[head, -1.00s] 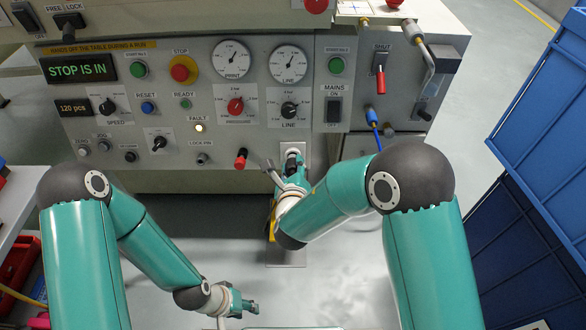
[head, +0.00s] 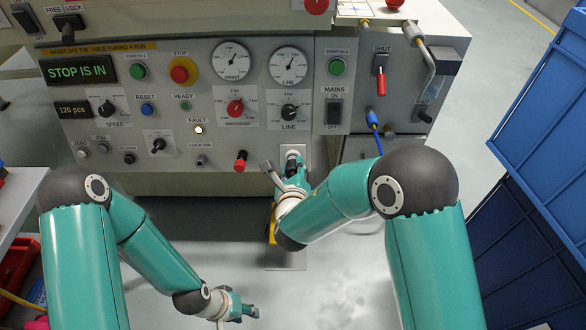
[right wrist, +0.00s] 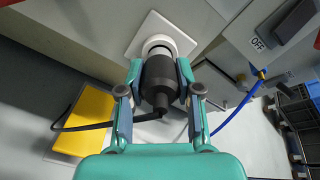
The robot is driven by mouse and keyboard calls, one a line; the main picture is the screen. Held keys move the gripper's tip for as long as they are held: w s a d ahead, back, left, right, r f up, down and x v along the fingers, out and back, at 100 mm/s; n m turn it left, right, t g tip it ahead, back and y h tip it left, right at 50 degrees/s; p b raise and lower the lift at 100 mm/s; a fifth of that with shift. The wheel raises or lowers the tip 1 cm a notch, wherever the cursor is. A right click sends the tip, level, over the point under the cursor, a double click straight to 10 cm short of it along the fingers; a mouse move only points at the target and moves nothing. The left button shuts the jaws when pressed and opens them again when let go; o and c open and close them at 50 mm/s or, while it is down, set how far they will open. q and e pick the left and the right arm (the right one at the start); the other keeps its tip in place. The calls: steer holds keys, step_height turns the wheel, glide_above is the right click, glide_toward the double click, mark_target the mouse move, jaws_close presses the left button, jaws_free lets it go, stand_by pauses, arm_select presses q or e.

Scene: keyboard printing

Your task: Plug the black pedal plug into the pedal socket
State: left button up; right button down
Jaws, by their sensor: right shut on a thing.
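The black pedal plug (right wrist: 159,80) is between the fingers of my right gripper (right wrist: 160,95), which is shut on it. In the right wrist view the plug's front end meets the round white pedal socket (right wrist: 158,43) on its square white plate (right wrist: 180,29). They look lined up and touching; how deep the plug sits is hidden.
A yellow pedal (right wrist: 83,120) with a black cable lies on the floor below the socket. A blue hose (head: 375,130) hangs right of it. A red-handled knob (head: 240,160) sticks out left of the socket. Blue crates (head: 545,130) stand at the right.

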steer(key=shift+w, duration=0.1)
stand_by(0.5)
steer(key=shift+w+f, duration=0.2)
steer(key=shift+w, duration=0.25)
steer(key=c, duration=0.8)
jaws_free()
steer(key=shift+o, duration=0.3)
steer(key=o, duration=0.5)
steer(key=shift+v, duration=2.95)
